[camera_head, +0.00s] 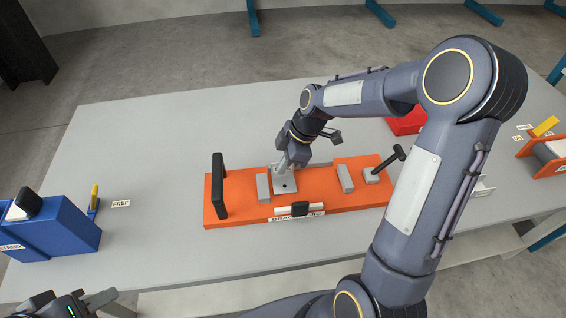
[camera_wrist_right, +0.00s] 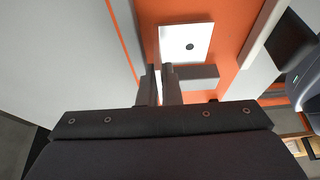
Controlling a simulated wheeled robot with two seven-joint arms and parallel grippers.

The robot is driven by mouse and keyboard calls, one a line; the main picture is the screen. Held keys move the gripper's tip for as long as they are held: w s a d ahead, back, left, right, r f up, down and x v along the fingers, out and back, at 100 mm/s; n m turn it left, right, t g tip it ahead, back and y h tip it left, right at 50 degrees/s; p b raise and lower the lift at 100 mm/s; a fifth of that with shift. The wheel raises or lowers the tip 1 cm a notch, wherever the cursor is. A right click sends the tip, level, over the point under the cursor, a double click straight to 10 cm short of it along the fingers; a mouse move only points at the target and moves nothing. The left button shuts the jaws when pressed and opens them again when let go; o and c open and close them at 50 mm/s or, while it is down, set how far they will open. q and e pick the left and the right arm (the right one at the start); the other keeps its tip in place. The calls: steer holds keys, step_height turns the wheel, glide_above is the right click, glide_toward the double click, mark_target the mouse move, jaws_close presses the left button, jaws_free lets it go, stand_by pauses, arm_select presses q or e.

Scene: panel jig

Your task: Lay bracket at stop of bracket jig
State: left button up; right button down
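The orange bracket jig (camera_head: 240,211) lies on the table, with grey blocks on its top. The bracket (camera_head: 287,187), a light grey plate with a dark hole, is over the jig between two blocks. It also shows in the right wrist view (camera_wrist_right: 182,32), next to a grey block (camera_wrist_right: 199,77). My right gripper (camera_head: 284,166) is at the bracket, fingers pointing down. My left gripper (camera_head: 108,302) is partly in view at the bottom left, fingers apart and empty.
The jig has a black handle (camera_head: 218,186) at left and a black lever (camera_head: 391,162) at right. A blue holder (camera_head: 62,230) stands at far left near a "FREE" label (camera_head: 121,203). A red bin (camera_head: 407,122) and orange holder (camera_head: 541,153) are at right.

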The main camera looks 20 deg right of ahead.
steer(key=shift+f, duration=0.1)
steer(key=c, duration=1.6)
jaws_free()
